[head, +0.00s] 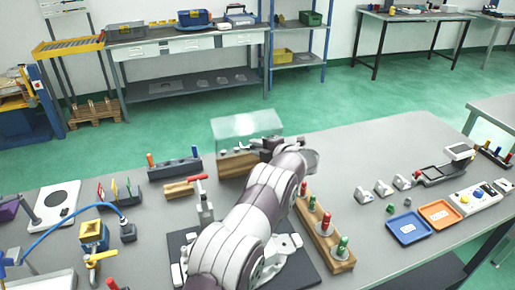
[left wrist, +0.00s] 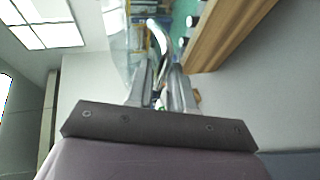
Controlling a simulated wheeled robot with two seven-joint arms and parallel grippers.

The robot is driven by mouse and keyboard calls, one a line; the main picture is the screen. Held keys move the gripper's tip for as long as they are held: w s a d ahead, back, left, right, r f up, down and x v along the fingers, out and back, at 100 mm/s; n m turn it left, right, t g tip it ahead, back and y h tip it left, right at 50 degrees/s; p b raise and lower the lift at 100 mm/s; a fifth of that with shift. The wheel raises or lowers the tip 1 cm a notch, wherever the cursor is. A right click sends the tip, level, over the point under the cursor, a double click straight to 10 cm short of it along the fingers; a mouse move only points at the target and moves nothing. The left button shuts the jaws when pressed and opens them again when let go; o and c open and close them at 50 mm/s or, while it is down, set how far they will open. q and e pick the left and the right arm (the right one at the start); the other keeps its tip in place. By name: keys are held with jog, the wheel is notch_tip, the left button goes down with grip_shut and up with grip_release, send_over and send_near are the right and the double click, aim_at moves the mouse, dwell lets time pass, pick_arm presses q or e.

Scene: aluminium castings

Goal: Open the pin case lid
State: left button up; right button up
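The pin case is a wooden box (head: 232,163) with a clear lid (head: 245,125), at the far edge of the grey table. The lid stands raised above the box in the head view. My left gripper (head: 267,145) is at the right side of the case, by the lid's lower right; my arm hides part of the box. In the left wrist view the left gripper's fingers (left wrist: 161,88) point toward a pale curved piece (left wrist: 161,38), with clear lid material (left wrist: 125,42) to the left and wood (left wrist: 228,32) at upper right. Whether they grip anything is unclear. My right gripper is not in view.
A red-handled clamp (head: 203,200) and a dark block with pins (head: 175,168) stand left of my arm. A wooden rack with red and green pins (head: 325,235) is to its right. Blue (head: 408,228) and orange (head: 439,215) trays lie farther right.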

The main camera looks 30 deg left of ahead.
pick_arm(q)
jog(key=b+v, duration=0.2)
jog(key=v, duration=1)
jog(key=shift+d+r+b, duration=0.2)
jog(key=shift+d+b, duration=0.1)
jog(key=shift+d, duration=0.05)
